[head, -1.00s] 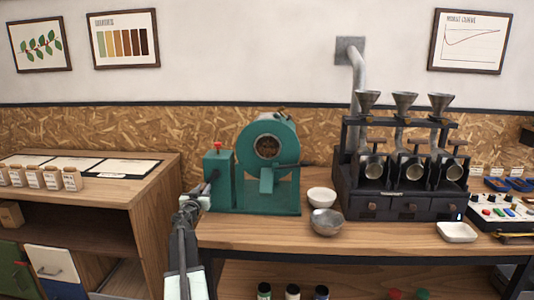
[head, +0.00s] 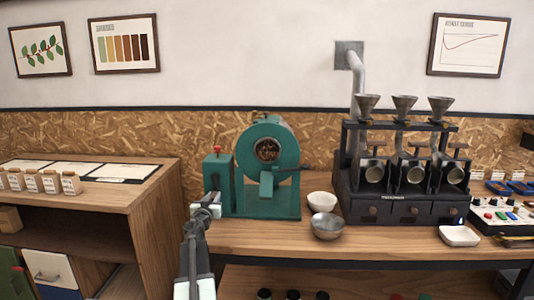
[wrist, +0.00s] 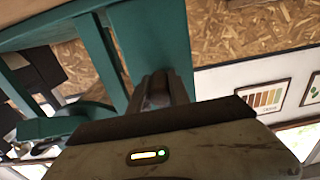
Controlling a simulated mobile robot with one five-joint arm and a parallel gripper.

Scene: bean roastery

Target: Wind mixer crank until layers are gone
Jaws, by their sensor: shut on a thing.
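The green mixer (head: 238,192) stands on the bench, with its round drum (head: 285,138) facing forward. Brown, mottled contents (head: 267,150) show through the drum's round window; I cannot make out separate layers. My gripper (head: 208,208) is at the left side of the mixer's green box, shut on the crank handle, which it mostly hides. In the wrist view my gripper's fingers (wrist: 166,88) close around a small brownish grip, with the teal mixer body (wrist: 128,50) right behind it.
Two bowls, one white (head: 321,201) and one metal (head: 327,226), sit right of the mixer. A dark machine with several funnels (head: 405,190) stands farther right, beside a white dish (head: 459,236).

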